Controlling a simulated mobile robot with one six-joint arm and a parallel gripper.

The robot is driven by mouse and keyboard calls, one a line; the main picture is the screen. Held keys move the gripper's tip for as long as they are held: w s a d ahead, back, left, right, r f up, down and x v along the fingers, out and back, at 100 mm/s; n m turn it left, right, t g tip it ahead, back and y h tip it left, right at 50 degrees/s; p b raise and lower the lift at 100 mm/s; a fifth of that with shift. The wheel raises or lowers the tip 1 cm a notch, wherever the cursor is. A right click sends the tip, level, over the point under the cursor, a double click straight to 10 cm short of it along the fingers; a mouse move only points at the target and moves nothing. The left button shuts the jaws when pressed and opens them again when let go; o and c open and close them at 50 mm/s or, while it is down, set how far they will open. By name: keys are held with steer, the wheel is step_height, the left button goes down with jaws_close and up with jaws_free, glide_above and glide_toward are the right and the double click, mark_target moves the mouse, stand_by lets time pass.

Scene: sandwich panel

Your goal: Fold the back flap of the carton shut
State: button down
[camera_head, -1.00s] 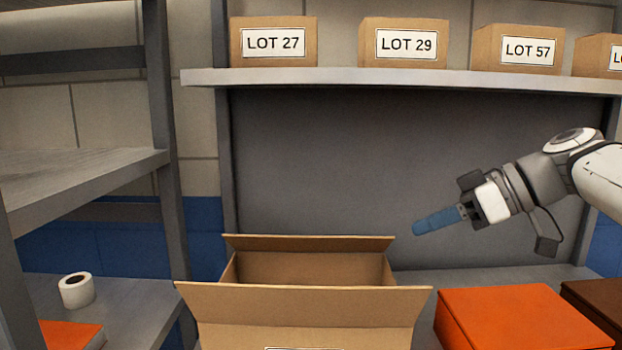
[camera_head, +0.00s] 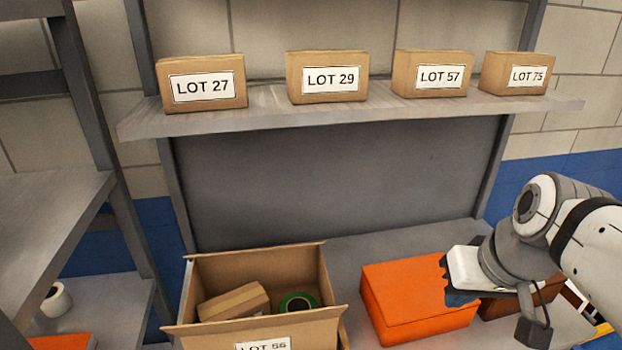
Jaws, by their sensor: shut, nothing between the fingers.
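The carton (camera_head: 290,335) stands open on the lower shelf, with a partly cut-off LOT 56 label on its front. Its back flap (camera_head: 256,249) shows only as a thin strip along the far rim and is not folded over the opening. The front flap (camera_head: 250,325) leans outward toward me. Inside lie a small brown box (camera_head: 234,302) and a green ring, perhaps a tape roll (camera_head: 298,303).
The orange box (camera_head: 415,300) stands right of the carton, with a dark brown box (camera_head: 520,300) beyond. Small boxes labelled LOT line the upper shelf (camera_head: 350,112) above. A white roll (camera_head: 56,300) lies on the left rack. Bare shelf (camera_head: 350,245) shows behind the orange box.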

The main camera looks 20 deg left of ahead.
steer(key=s+d+r+m+h+p, duration=0.2)
steer(key=s+d+p, duration=0.2)
steer(key=p, duration=0.1)
steer(key=w+a+r+n+b, duration=0.1)
steer(key=w+a+r+b, duration=0.15)
steer(key=w+a, duration=0.45)
steer(key=n+g+b, duration=0.2)
steer(key=n+b, duration=0.1)
steer(key=n, duration=0.1)
glide_above(256, 250)
steer(key=s, duration=0.1)
steer(key=f, duration=0.4)
steer(key=f+p, duration=0.1)
steer(key=f, duration=0.2)
steer(key=w+f+p, duration=0.1)
steer(key=f, duration=0.2)
steer(key=shift+f, duration=0.15)
steer(key=shift+s+d+f+y+b, duration=0.1)
steer(key=shift+s+f+y+b, duration=0.15)
steer(key=shift+b, duration=0.75)
